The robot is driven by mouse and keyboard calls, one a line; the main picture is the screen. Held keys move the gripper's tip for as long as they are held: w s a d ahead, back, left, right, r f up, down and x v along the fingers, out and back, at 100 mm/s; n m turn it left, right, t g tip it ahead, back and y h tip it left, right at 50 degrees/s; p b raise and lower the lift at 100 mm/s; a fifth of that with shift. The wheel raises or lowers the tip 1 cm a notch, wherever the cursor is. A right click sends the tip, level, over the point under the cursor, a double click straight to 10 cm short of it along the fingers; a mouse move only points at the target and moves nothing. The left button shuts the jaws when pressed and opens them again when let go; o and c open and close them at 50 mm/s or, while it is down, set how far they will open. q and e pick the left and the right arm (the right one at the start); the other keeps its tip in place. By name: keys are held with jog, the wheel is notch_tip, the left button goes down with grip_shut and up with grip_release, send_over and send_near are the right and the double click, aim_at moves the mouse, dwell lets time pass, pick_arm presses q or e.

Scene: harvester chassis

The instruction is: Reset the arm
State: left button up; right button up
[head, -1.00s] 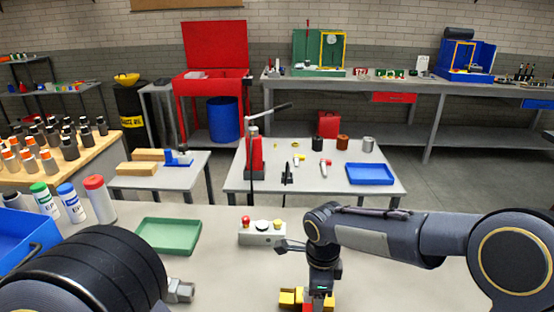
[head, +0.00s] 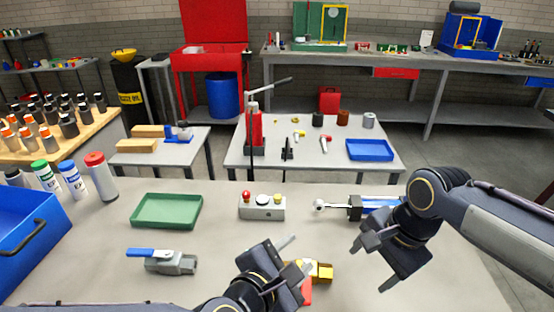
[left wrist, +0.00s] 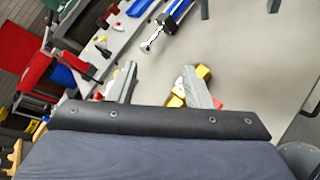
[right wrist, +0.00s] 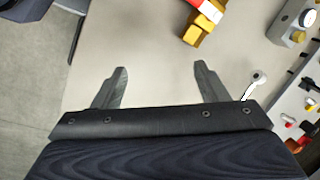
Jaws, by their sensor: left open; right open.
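My left gripper (head: 294,257) is open just above the bench, close beside a brass-yellow fitting with a red part (head: 320,271). In the left wrist view, my left gripper (left wrist: 158,68) has its fingers apart with nothing between them; the fitting (left wrist: 203,72) is partly behind one finger. My right gripper (head: 372,266) is open and empty to the right of the fitting, over bare bench. In the right wrist view, my right gripper (right wrist: 160,68) has its fingers spread, and the fitting (right wrist: 203,22) lies beyond them, apart.
A grey valve with a blue handle (head: 168,261) lies left of my grippers. A green tray (head: 167,211), a button box (head: 262,207) and a blue-and-black tool (head: 372,206) stand behind. A blue bin (head: 30,235) and capped bottles (head: 100,177) are at left.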

pick_arm(q)
jog(key=s+a+f+m+g+y, duration=0.2)
jog(key=s+a+m, duration=0.4)
jog(key=a+m, duration=0.3)
jog(key=s+a+f+m+g+y, duration=0.2)
jog(key=s+a+f+m+g, duration=0.2)
jog(key=a+m, duration=0.6)
jog(key=s+a, duration=0.2)
jog(key=a, duration=0.2)
jog(key=shift+s+a+m, duration=0.25)
jog(key=shift+a+m, duration=0.05)
pick_arm(e)
jog(key=s+d+f+n+t, duration=0.1)
jog(key=s+n+t, duration=0.1)
jog(key=s+n, duration=0.3)
jog(key=s+d+f+n+t+y, duration=0.1)
jog(key=s+f+n, duration=0.1)
jog(key=s+n, duration=0.3)
jog(key=s, duration=0.2)
jog(key=shift+s+d+f+t, duration=0.25)
jog(key=shift+s+d+t, duration=0.1)
jog(key=shift+d+t, duration=0.05)
